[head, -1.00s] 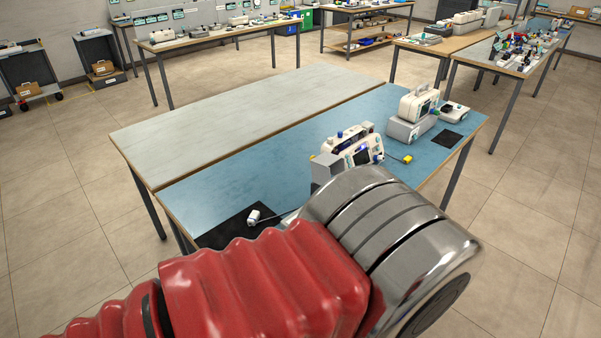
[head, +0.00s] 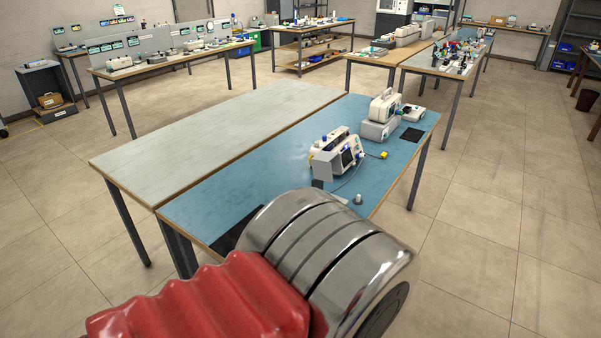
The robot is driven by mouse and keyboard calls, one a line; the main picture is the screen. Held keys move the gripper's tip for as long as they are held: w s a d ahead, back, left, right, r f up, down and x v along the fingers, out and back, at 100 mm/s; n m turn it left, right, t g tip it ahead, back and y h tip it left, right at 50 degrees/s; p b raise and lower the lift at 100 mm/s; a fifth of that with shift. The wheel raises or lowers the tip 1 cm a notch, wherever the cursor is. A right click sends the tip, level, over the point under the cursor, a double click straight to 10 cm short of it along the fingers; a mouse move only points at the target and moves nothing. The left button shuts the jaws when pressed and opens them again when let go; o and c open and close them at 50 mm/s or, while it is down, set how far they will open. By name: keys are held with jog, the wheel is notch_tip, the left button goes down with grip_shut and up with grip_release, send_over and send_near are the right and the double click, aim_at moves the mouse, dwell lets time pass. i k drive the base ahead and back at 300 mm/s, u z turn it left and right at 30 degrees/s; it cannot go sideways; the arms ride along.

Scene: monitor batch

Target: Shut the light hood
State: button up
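On the blue-topped table (head: 235,192) stands a white monitor (head: 349,157) with a dark screen and blue parts. A grey box-like panel (head: 324,166) sits against its near left side; I cannot tell if this is the light hood or whether it is open. Behind it, a second white device (head: 383,106) with a handle stands on a grey-white base unit (head: 377,130). My red-sleeved arm with its metal joint covers the near part of the table. My gripper is not in view.
A small white upright piece (head: 358,199) stands near the table's front edge, and a yellow-ended cable (head: 383,155) lies right of the monitor. Dark mats lie at both table ends. A bare pale table (head: 210,130) adjoins behind. Floor on the right is open.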

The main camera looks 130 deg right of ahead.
aim_at(324, 163)
jog(key=i, duration=0.4)
jog(key=z, duration=3.15)
jog(key=i, duration=1.15)
jog(key=u, duration=0.05)
